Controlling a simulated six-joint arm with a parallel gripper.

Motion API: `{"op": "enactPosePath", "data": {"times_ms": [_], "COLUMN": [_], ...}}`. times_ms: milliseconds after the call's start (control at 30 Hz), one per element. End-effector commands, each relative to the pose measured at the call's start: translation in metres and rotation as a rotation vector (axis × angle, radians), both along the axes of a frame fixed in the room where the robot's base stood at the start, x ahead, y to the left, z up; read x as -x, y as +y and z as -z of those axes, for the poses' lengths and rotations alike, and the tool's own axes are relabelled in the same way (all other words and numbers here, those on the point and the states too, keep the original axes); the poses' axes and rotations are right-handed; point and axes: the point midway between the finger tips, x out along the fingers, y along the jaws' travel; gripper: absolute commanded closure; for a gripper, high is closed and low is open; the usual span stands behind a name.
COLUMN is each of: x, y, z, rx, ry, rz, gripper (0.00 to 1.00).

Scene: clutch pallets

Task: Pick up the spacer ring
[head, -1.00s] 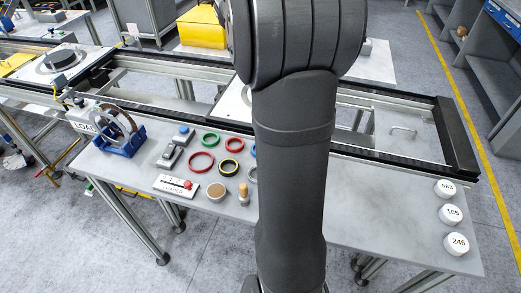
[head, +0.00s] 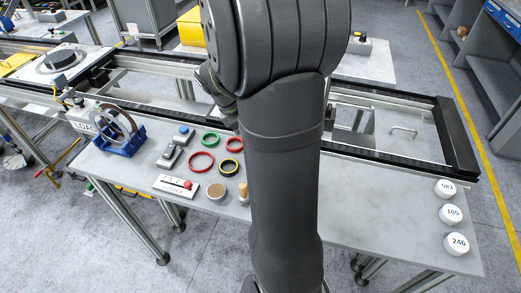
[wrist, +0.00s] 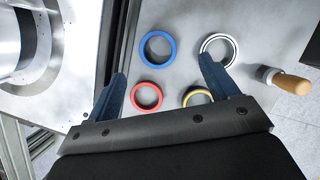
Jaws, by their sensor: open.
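Several flat rings lie on the grey table; which one is the spacer ring I cannot tell. The wrist view shows a blue ring (wrist: 142,49), a white ring (wrist: 236,50), a red ring (wrist: 134,97) and a yellow-and-black ring (wrist: 197,91). My gripper (wrist: 163,68) is open and empty above them, its left finger beside the red ring, its right finger overlapping the white ring's edge in the picture. In the head view, my arm hides the gripper and the blue and white rings; a green ring (head: 211,134) and a larger red ring (head: 191,163) show left of it.
A wooden-handled tool (wrist: 292,84) lies right of the white ring. A blue stand (head: 125,146), a control box (head: 175,187) and a round brown-topped piece (head: 216,191) stand at the left. White numbered discs (head: 453,213) lie at the right. The conveyor rail (head: 390,157) runs behind.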

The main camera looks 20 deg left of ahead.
Motion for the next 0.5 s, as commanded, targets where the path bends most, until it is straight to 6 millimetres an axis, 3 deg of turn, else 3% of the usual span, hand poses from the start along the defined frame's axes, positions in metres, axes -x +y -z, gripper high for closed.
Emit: {"op": "enactPosePath", "data": {"times_ms": [267, 500], "x": [-0.005, -0.014], "y": [-0.007, -0.015], "z": [0.021, 0.054], "rx": [0.0, 0.001], "ry": [0.001, 0.002], "rz": [0.0, 0.001], "gripper": [0.2, 0.2]}}
